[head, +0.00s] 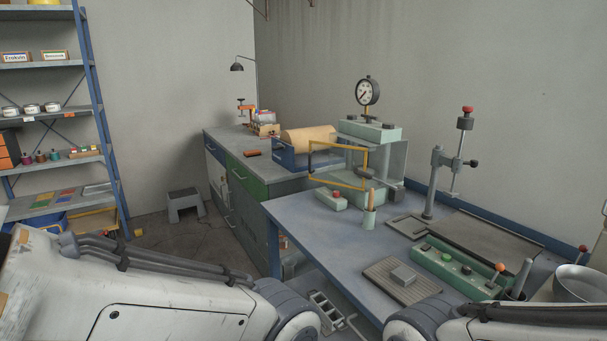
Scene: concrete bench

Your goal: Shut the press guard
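The press (370,131) is a pale green machine with a round dial gauge (367,91) on top, standing at the far end of the blue-grey bench. Its guard (338,144) is a yellow rectangular frame, apparently with a clear panel. The guard stands swung out to the left of the press front, so it looks open. The hinge is hard to make out. My two arms come in along the bottom edge, well short of the press. Both grippers are outside the picture, so their state does not show.
On the bench are a red-button box (331,199), a green cup with a handle in it (369,215), a tall post stand (432,185), a dark mat (484,243), a green control box (458,264) and a metal bowl (580,284). Bare bench top lies left of the mat.

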